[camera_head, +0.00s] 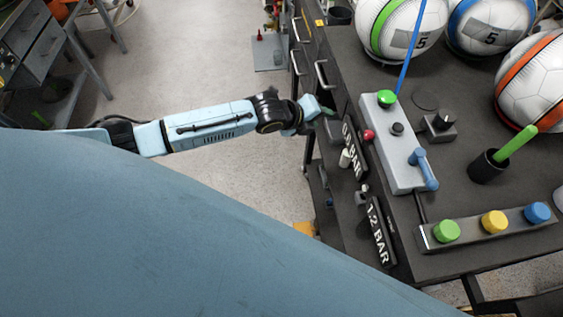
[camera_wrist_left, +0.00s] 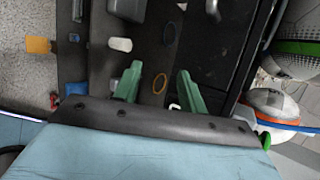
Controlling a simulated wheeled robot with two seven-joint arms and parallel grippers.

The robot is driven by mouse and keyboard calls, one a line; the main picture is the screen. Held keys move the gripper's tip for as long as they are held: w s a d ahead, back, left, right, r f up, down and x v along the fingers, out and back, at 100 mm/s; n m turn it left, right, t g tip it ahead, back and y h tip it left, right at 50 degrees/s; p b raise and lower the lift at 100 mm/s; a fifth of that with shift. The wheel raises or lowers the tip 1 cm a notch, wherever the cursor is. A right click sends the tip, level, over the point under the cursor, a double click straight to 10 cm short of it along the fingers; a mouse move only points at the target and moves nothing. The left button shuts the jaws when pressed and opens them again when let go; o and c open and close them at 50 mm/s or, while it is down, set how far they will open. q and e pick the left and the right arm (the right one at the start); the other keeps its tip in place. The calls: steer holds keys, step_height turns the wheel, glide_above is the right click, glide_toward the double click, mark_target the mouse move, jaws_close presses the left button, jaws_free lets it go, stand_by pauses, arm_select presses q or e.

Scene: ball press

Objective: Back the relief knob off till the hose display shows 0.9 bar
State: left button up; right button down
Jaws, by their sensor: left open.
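Two displays face up along the bench's front edge in the head view. The nearer one reads 1.2 BAR (camera_head: 378,230); the farther one (camera_head: 352,150) ends in BAR, its digits not clearly readable. I cannot tell which is the hose display. My left gripper (camera_head: 326,111) is at the bench front, left of the grey box. In the wrist view its green fingers (camera_wrist_left: 158,86) are apart, with nothing held.
Balls stand behind.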

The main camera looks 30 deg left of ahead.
arm_select(q)
steer(key=s+a+f+n+y, duration=0.1)
steer(key=s+a+f+n, duration=0.1)
steer(key=f, duration=0.4)
steer(key=s+a+f+n+b, duration=0.1)
steer(key=s+a+f+n, duration=0.1)
steer(key=f+n, duration=0.3)
steer(key=s+a+f+n+g+y, duration=0.1)
steer(key=s+a+f+n, duration=0.1)
steer(key=f, duration=0.6)
steer(key=shift+s+a+f+n+y+b, duration=0.3)
steer(key=shift+s+n+b, duration=0.1)
steer(key=shift+s+n, duration=0.35)
